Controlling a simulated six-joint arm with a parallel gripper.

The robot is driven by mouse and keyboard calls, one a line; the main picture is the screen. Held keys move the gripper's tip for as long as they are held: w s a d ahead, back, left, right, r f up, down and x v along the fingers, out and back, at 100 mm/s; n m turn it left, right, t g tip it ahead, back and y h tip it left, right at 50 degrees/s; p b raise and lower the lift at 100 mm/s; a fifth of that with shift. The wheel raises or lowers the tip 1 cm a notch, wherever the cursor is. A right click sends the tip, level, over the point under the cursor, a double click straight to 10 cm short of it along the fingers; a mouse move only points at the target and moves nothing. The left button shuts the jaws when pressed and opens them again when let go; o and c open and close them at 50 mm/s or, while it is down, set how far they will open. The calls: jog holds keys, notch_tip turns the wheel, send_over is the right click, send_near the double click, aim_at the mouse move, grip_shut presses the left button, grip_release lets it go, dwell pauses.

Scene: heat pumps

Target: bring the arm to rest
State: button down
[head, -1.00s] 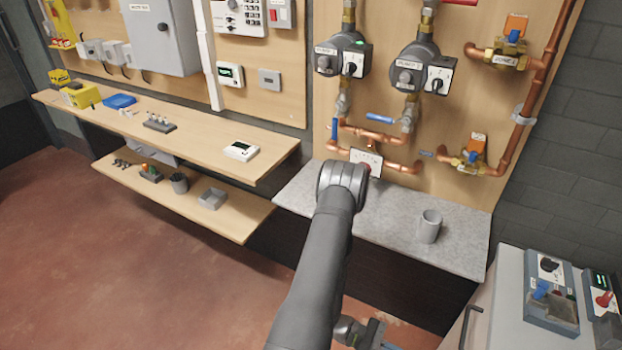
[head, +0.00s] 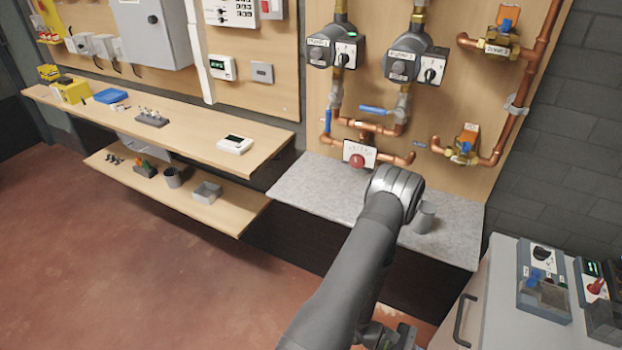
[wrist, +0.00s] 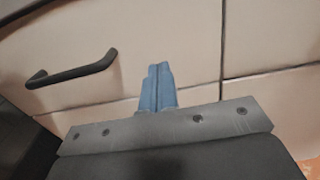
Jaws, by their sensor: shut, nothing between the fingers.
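My arm reaches up from the bottom of the head view, its grey elbow over the right part of the grey counter (head: 310,185). The wrist end hangs low at the bottom edge there, and the fingertips cannot be made out. In the wrist view my gripper (wrist: 158,85) shows two blue fingers pressed together with nothing between them. They are in front of a pale cabinet front (wrist: 190,45); I cannot tell whether they touch it.
A grey mug (head: 425,217) stands on the counter, partly hidden behind my elbow. Pumps (head: 405,65) and copper pipes are on the board behind. The cabinet (head: 487,300) at right carries control boxes (head: 545,285) and has a black handle (wrist: 72,70). Open red floor (head: 150,270) lies left.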

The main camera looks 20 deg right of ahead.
jog(key=shift+x, duration=2.35)
jog(key=v, duration=1.3)
jog(key=x, duration=1.3)
dwell(1.5)
dwell(1.2)
